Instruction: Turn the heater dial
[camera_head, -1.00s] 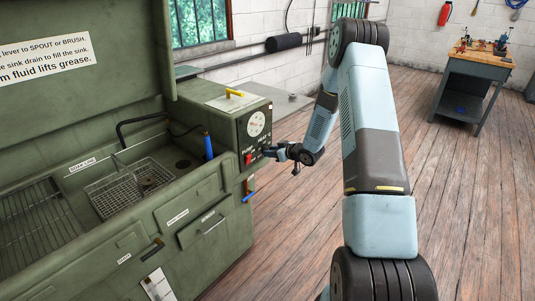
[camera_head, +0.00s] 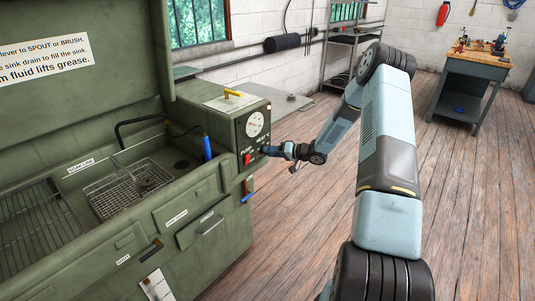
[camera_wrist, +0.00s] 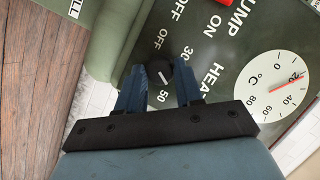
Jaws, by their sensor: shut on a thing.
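The heater dial (camera_wrist: 159,71) is a small round black knob with a white pointer line, on the green control panel in the wrist view. Marks OFF, 30 and 50 stand around it. The pointer line slants toward the 50 side. My gripper (camera_wrist: 161,76) is shut on the dial, with a blue finger on each side of it. In the head view my gripper (camera_head: 268,151) reaches the panel from the right and hides the dial. A white °C gauge (camera_wrist: 272,86) with a red needle near 20 sits beside the HEAT lettering; it also shows in the head view (camera_head: 255,124).
A red pump switch (camera_head: 248,159) is on the panel left of my gripper. The green washer's sink holds a wire basket (camera_head: 124,188) and a blue-handled brush (camera_head: 207,146). A workbench (camera_head: 474,68) stands at the back right. The wooden floor (camera_head: 480,210) is clear.

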